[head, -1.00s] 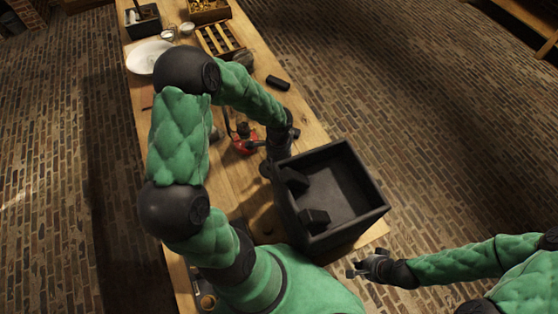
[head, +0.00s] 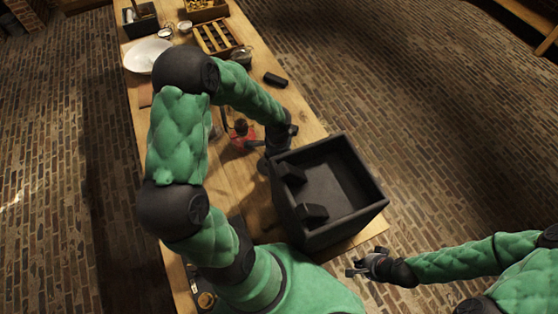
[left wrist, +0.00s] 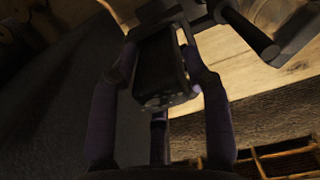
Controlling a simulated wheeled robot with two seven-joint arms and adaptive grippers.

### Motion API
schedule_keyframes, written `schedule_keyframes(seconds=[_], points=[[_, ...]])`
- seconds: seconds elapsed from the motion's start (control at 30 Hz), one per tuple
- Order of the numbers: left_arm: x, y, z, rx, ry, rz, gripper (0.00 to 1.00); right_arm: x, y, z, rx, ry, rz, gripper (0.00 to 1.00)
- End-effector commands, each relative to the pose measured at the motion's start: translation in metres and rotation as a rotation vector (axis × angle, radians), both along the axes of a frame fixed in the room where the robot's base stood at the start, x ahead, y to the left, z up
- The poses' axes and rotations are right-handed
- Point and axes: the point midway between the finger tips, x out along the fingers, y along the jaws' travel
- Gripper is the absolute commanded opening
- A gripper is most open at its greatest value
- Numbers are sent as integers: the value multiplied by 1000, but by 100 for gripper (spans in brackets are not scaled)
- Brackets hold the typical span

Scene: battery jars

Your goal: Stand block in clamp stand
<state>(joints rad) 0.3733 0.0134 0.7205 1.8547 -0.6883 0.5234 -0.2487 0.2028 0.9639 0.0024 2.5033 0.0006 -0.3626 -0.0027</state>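In the left wrist view a dark block (left wrist: 163,72) sits between the fingers of my left gripper (left wrist: 160,82), which appear to press it from both sides. Dark metal parts, seemingly the clamp stand (left wrist: 250,33), show just beyond and above it. I cannot tell whether the block touches them. In the head view my left arm reaches down beside the dark box, and its fingers and the block are hidden. My right gripper (head: 364,267) is empty, with its fingers apart, low at the right of the table's near end.
A large dark open box (head: 375,205) stands at the table's near right corner, close to my left wrist. A red item (head: 242,136) stands left of that wrist. A black block (head: 276,80), a white bowl (head: 148,56) and a slotted rack (head: 217,38) lie farther back.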

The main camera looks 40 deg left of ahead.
Motion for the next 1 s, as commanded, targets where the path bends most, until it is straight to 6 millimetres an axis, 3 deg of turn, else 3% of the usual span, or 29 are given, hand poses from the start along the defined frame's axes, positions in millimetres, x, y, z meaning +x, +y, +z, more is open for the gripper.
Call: schedule_keyframes(seconds=[0.47,1.0], points=[[0,0,2,0,-1,-1,64,0,0,-3,0,0,0,0],[-1,-7,71,8,-3,-1,64,0,0,-4,0,0,0,0]])
